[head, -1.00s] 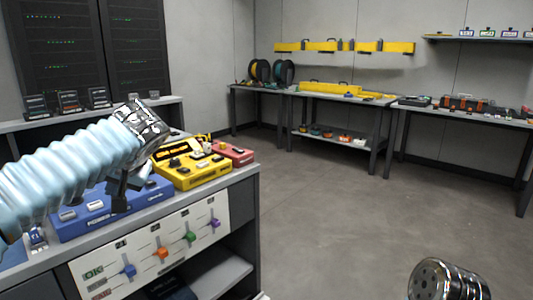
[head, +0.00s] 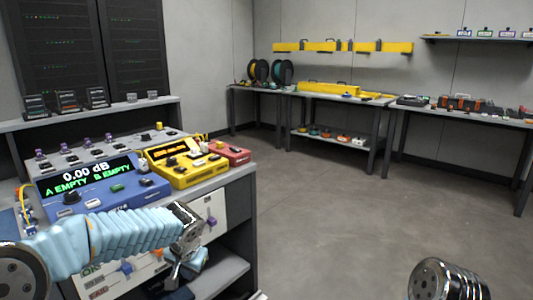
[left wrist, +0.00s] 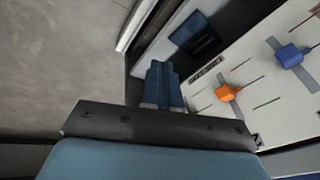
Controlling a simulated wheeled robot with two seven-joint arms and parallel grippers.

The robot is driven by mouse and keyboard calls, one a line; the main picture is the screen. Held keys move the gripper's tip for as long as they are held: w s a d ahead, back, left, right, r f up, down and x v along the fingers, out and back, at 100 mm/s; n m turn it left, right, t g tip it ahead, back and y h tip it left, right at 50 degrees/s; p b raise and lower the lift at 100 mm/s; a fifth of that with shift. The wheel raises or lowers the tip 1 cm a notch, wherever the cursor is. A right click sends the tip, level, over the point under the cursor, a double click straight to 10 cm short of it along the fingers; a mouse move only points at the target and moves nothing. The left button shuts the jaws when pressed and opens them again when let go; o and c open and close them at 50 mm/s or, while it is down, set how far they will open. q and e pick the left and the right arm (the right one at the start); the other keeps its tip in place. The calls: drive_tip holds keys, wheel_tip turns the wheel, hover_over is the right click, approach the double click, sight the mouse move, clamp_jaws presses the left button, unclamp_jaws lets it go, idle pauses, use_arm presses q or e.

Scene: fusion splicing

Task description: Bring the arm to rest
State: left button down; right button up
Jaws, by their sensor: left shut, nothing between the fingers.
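My left arm comes in from the left in the head view, in a pale blue ribbed sleeve. Its gripper (head: 176,272) hangs in front of the bench's slider panel, below the blue meter, shut and empty. In the left wrist view the closed blue fingers (left wrist: 163,84) point away from the dark mount, with nothing between them. A rounded metal part of my right arm shows at the bottom right of the head view; the right gripper is not in view.
The blue meter (head: 95,188) reads 0.00 dB, A EMPTY, B EMPTY. A yellow device (head: 186,165) and a red device (head: 232,154) stand beside it. The panel has an orange slider (left wrist: 226,93) and a blue slider (left wrist: 290,55). The floor (head: 340,220) to the right is clear.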

use_arm(q)
drive_tip(key=s+d+f+g+h, duration=0.1)
drive_tip(key=s+d+f+h, duration=0.15)
drive_tip(key=f, duration=0.45)
drive_tip(key=s+d+f+g+h, duration=0.1)
drive_tip(key=s+d+f, duration=0.2)
drive_tip(key=f, duration=0.4)
drive_tip(key=s+d+f+n+h, duration=0.1)
drive_tip(key=s+d+f+n, duration=0.1)
drive_tip(key=s+f, duration=0.7)
drive_tip(key=s+d+f+n+g+h, duration=0.1)
drive_tip(key=s+d+f+n, duration=0.1)
drive_tip(key=s+f, duration=0.7)
drive_tip(key=shift+s+f+n, duration=0.35)
drive_tip(key=shift+s+n, duration=0.05)
drive_tip(key=shift+s, duration=0.85)
drive_tip(key=shift+h, duration=0.25)
